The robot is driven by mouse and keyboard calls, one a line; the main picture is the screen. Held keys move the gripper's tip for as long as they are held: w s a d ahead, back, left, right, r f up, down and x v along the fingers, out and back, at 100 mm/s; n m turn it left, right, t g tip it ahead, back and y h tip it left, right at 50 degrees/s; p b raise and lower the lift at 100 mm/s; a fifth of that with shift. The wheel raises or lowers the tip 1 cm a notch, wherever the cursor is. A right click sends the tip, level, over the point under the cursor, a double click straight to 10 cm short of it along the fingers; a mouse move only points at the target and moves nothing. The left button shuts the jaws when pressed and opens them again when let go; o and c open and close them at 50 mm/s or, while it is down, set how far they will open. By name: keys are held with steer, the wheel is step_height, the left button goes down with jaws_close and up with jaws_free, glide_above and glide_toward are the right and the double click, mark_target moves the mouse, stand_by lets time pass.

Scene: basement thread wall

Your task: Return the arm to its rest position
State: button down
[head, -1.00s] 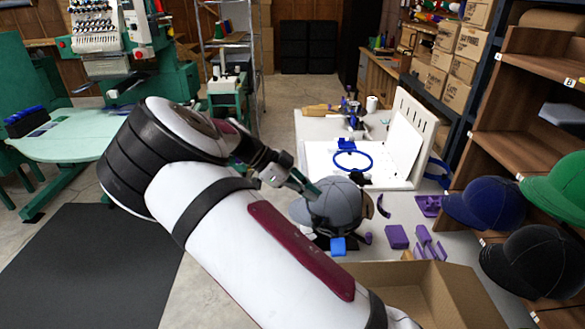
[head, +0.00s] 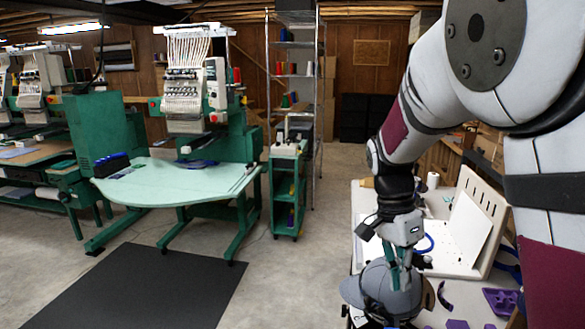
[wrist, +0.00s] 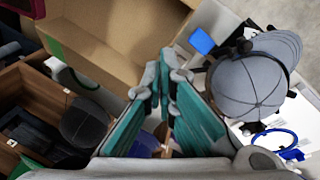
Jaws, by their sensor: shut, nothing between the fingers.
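My arm reaches up and over on the right of the head view, bent at the elbow, with the forearm hanging down. My gripper (head: 401,275) points down with teal fingers, in front of or above the grey cap (head: 375,291); the head view does not show whether they touch. In the wrist view my gripper (wrist: 167,85) is shut and empty, and the grey cap (wrist: 248,85) is off to its right, apart from the fingers.
The white table (head: 362,205) carries a white slotted board (head: 487,222) and purple pieces (head: 500,300). An open cardboard box (wrist: 115,50) and a shelf with a dark cap (wrist: 85,123) are near the gripper.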

steer(key=s+r+n+t+y, duration=0.1)
steer(key=s+r+n+t, duration=0.2)
steer(key=s+n, duration=0.4)
steer(key=s+a+r+n+t+y, duration=0.1)
steer(key=s+r+n+t, duration=0.2)
steer(key=s, duration=1.1)
steer(key=shift+a+r+n+t, duration=0.2)
steer(key=shift+r+n+t, duration=0.1)
steer(key=shift+r+n, duration=1.45)
steer(key=shift+s+f+n, duration=0.1)
steer(key=shift+f+n, duration=0.15)
